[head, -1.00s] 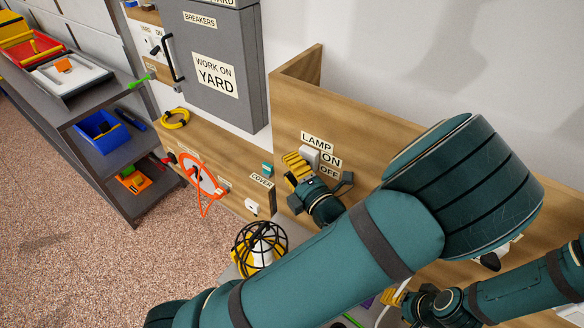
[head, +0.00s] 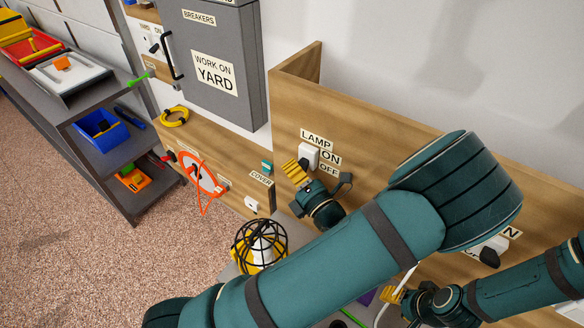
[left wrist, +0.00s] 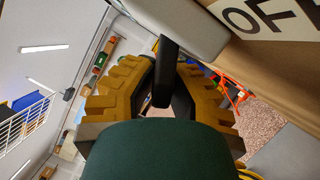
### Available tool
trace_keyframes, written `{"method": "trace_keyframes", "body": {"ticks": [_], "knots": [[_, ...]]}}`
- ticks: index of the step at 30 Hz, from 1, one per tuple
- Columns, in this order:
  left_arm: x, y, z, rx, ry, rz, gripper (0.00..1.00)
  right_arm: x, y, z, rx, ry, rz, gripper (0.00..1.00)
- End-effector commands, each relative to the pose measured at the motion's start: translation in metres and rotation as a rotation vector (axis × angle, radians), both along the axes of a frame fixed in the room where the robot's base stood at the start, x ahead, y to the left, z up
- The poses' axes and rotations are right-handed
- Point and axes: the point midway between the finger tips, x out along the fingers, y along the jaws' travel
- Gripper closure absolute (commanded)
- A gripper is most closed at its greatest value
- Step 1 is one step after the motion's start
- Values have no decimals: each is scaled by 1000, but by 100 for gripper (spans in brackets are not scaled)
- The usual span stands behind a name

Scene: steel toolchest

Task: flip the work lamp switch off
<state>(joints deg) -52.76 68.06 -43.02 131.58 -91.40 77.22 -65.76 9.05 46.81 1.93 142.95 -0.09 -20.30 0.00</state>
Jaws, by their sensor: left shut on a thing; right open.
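The white lamp switch (head: 309,155) is on the wooden panel, with LAMP above it and ON and OFF labels at its right. My left gripper (head: 296,171) is just below and left of the switch housing. In the left wrist view, its yellow fingers are shut around the black switch lever (left wrist: 163,72), beneath the pale housing (left wrist: 178,24). I cannot tell the lever's setting. The work lamp (head: 262,244), yellow in a black cage, stands below; whether it is lit is unclear. My right gripper (head: 391,296) is open at the lower right, partly hidden by my left arm.
A grey breaker cabinet (head: 215,60) is at the upper left of the panel. A grey shelf with bins (head: 98,130) stands at the left. Another switch (head: 490,252) is partly hidden at the right.

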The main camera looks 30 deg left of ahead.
Motion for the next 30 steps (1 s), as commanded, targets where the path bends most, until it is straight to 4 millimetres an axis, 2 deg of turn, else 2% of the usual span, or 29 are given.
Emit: {"method": "trace_keyframes", "body": {"ticks": [8,9,11,12,23,26,30], "knots": [[0,0,0,-1,-8,0,100,0,0,0,0,0,0,53],[0,0,0,-1,-8,0,84,0,0,0,0,0,0,53],[0,0,0,-1,-8,0,63,0,0,0,0,0,0,53],[0,0,0,-1,-8,0,58,0,0,0,0,0,0,53],[-1,-3,-1,-2,-7,0,58,0,0,0,0,0,0,53],[-6,-13,-3,-1,-7,-3,58,0,0,0,0,0,0,53],[-18,-35,-7,-2,-6,-5,58,0,0,0,0,0,0,53]]}}
